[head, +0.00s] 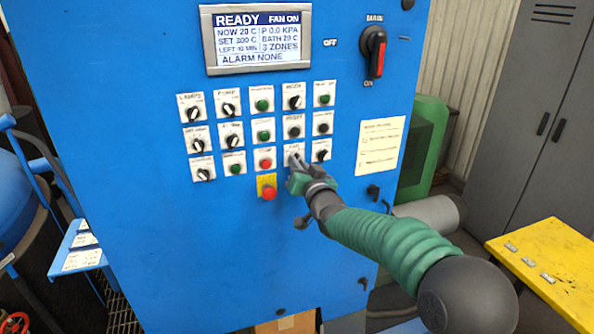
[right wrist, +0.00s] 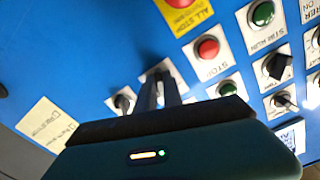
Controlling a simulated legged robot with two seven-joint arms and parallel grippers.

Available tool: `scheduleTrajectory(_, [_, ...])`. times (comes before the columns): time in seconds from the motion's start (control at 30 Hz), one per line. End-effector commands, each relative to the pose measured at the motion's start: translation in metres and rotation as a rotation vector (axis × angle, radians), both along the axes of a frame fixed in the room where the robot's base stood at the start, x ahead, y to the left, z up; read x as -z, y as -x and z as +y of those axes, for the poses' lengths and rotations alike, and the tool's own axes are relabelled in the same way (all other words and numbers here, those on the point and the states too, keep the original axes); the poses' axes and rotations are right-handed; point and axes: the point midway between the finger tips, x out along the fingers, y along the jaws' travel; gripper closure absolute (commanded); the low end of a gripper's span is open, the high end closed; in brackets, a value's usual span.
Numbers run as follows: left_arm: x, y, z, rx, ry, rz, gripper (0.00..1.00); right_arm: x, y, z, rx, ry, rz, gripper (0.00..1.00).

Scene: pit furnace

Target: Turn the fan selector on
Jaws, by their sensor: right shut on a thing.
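The fan selector (head: 294,149) is in the lower part of the blue cabinet's control grid, on a white plate whose label seems to read FAN. My right gripper (head: 297,162) reaches it from below right and is shut on its knob. In the right wrist view the two fingers (right wrist: 160,92) are close together over the selector's plate (right wrist: 152,74). They hide the knob, so its angle cannot be read. The display (head: 257,37) reads READY and FAN ON. My left gripper is not in view.
A red STOP button (head: 265,164) is left of the selector, and a black knob (head: 321,155) is right of it. A red ALL STOP button (head: 268,194) on yellow is below left. A main switch (head: 374,53) is upper right. A yellow table (head: 545,262) stands at right.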

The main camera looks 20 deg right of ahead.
Motion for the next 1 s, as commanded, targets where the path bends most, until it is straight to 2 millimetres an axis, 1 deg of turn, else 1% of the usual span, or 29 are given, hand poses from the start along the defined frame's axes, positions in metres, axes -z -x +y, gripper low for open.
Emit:
scheduleTrajectory(0.03, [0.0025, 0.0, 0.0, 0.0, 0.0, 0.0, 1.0, -0.0095, -0.0001, -0.0039, 0.007, -0.025, -0.022, 1.0])
scheduleTrajectory(0.2, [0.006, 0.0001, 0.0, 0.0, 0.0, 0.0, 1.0, -0.01, -0.0002, -0.0042, 0.007, -0.103, -0.02, 1.0])
scheduleTrajectory(0.4, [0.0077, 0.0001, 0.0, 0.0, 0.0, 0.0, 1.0, -0.0102, -0.0003, -0.005, 0.008, -0.15, -0.017, 1.0])
scheduleTrajectory(0.87, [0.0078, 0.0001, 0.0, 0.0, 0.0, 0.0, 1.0, -0.0103, -0.0004, -0.0056, 0.009, -0.161, -0.016, 1.0])
scheduleTrajectory(0.9, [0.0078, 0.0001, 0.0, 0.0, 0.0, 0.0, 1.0, -0.0104, -0.0004, -0.0055, 0.009, -0.161, -0.016, 0.84])
scheduleTrajectory(1.0, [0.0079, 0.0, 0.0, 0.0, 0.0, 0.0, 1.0, -0.0079, -0.0007, -0.0046, 0.007, -0.16, -0.012, 0.71])
